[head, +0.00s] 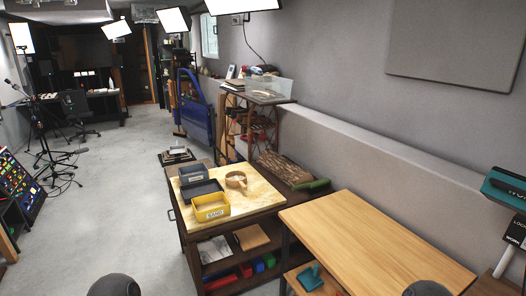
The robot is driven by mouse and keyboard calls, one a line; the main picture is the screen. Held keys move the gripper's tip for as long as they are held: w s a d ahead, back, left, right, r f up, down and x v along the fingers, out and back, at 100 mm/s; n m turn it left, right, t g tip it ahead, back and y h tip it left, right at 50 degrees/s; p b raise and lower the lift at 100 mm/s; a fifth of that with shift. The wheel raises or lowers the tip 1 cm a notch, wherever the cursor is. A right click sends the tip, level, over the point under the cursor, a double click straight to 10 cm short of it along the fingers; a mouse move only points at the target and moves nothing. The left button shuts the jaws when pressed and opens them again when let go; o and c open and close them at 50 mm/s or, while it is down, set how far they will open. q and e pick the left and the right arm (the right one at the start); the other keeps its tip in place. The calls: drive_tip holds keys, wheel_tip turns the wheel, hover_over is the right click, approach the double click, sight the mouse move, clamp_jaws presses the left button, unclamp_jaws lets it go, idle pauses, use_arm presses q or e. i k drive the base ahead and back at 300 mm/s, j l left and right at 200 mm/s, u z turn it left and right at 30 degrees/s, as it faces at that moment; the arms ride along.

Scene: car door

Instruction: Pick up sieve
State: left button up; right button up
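The sieve (236,180) looks like a small round wooden ring. It lies on the light wooden top of a dark cart (262,195), behind and to the right of a yellow bin (210,208). Nothing holds it, and its top and near side are unobstructed. Neither of my grippers is in view. Only dark rounded parts, probably of my own body, show at the bottom edge.
A grey bin (193,174) and a dark tray (201,190) stand left of the sieve. A brown bundle (284,169) and green object (312,185) lie behind right. A bare wooden table (375,240) stands right. The floor (110,220) left of the cart is clear.

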sight(235, 179)
drive_tip(key=i+l+u, duration=0.1)
drive_tip(key=i+u, duration=0.2)
drive_tip(key=i, duration=0.25)
drive_tip(key=i+l+u, duration=0.3)
drive_tip(key=i, duration=0.2)
drive_tip(key=i+l+u, duration=0.3)
drive_tip(key=i, duration=0.2)
drive_tip(key=i+j, duration=0.05)
